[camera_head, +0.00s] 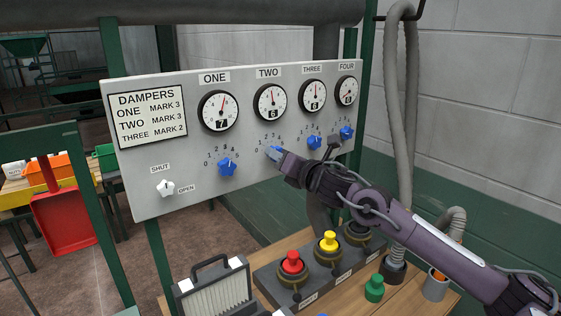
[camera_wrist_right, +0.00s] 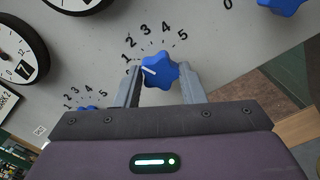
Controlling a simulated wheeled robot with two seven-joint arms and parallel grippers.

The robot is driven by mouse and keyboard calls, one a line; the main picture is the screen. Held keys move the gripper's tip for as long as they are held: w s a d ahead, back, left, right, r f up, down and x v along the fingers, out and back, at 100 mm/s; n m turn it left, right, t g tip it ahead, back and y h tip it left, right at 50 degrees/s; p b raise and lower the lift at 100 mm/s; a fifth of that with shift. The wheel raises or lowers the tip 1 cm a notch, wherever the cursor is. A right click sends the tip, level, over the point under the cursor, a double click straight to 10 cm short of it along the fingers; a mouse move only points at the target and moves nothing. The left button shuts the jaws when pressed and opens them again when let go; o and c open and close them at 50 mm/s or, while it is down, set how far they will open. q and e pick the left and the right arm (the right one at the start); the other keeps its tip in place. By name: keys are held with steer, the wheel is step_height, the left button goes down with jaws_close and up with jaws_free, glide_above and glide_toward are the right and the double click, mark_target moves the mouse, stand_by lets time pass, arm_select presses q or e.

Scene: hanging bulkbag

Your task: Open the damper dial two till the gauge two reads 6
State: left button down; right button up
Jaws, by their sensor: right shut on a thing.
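Dial two is a blue star knob with a white pointer line, seen in the right wrist view (camera_wrist_right: 160,66). The pointer aims left, near the low end of its 0-to-5 scale. My right gripper (camera_wrist_right: 161,78) is shut on this knob, one finger on each side. In the head view my right gripper (camera_head: 279,154) reaches the panel below gauge two and mostly hides the knob. Gauge two (camera_head: 270,102) has a white face with its needle near upright; its small window appears to show 6. My left gripper is not in view.
The grey panel (camera_head: 142,182) also carries dial one (camera_head: 228,167), dial three (camera_head: 314,142), dial four (camera_head: 346,132) and a white shut/open knob (camera_head: 165,188). A card (camera_head: 149,116) lists damper marks. Red (camera_head: 292,262) and yellow (camera_head: 328,242) buttons stand below the arm.

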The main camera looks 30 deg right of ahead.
steer(key=shift+m, duration=0.6)
steer(key=o, duration=1)
steer(key=s+d+b, duration=0.1)
steer(key=s+b, duration=0.5)
steer(key=s, duration=0.1)
steer(key=shift+s, duration=0.35)
